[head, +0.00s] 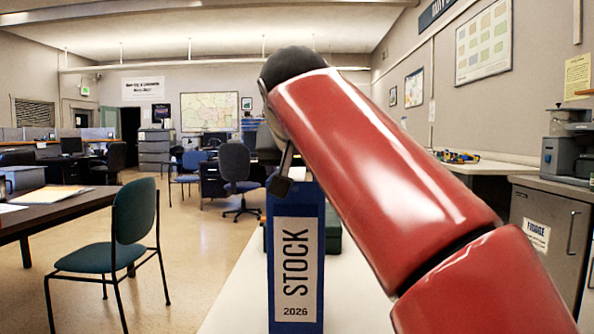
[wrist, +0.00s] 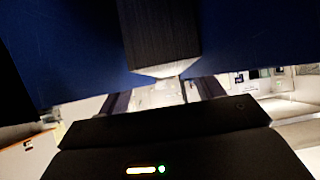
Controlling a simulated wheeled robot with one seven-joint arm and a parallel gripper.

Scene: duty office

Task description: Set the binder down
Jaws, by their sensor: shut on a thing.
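The blue binder (head: 313,255) stands upright in the head view, its spine toward me with a white label reading STOCK 2026. My gripper (head: 281,182) is at its top edge, shut on it, partly hidden behind my red arm. In the wrist view the binder's dark blue cover (wrist: 70,50) fills the upper part, close to the camera. The binder is over a white tabletop (head: 235,305). Its bottom edge is at the lower frame limit, so I cannot tell whether it touches the surface.
A dark green object (head: 333,230) is on the white tabletop behind the binder. A green chair (head: 128,225) and a brown table (head: 50,208) are at the left. A grey cabinet (head: 545,235) is at the right. The tabletop left of the binder looks clear.

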